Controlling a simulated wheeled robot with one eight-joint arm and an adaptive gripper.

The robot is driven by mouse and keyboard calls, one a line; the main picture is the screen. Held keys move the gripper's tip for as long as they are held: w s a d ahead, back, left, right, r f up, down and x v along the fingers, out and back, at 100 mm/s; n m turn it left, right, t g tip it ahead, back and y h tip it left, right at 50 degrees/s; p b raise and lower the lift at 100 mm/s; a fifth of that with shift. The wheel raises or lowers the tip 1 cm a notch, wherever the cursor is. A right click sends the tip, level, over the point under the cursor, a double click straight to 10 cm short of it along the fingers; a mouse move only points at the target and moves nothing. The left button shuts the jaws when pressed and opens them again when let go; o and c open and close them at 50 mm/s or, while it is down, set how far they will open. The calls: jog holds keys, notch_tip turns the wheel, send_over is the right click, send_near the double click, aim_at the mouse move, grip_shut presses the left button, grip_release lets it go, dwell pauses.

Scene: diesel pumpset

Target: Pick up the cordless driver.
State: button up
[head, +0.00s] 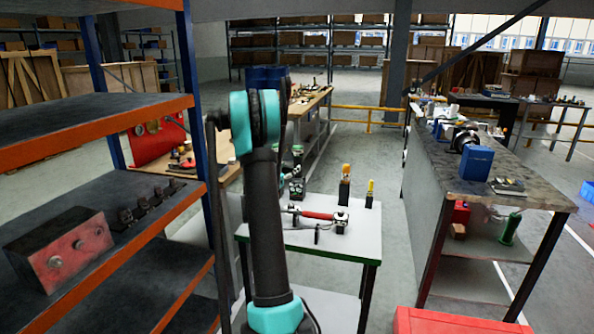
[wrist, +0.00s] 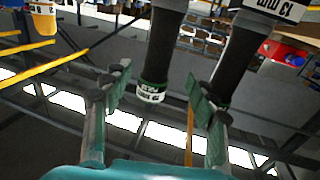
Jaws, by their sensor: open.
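My gripper (wrist: 158,95) is open in the wrist view, one finger on each side. A dark cylindrical tool (wrist: 163,45) with a green band and white lettering at its end shows between and beyond the fingertips, apparently not held. A second similar dark tool (wrist: 243,55) with a white label lies just beyond the right finger and is partly covered by it. Either may be the cordless driver; I cannot tell which. In the head view, a black and green item (head: 297,188) stands on the small green-edged table (head: 350,243), beside my arm.
On the small table are a red-handled tool (head: 318,214) and two yellow-topped items, one taller (head: 345,185) and one shorter (head: 369,195). An orange-edged shelf (head: 95,122) stands close at left. A long workbench (head: 450,165) stands at right, with open floor between.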

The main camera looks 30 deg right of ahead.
aim_at(296, 163)
jog(key=x, duration=0.8)
jog(key=shift+s+d+r, duration=0.1)
jog(key=shift+s+d, duration=0.05)
grip_shut()
dwell(0.3)
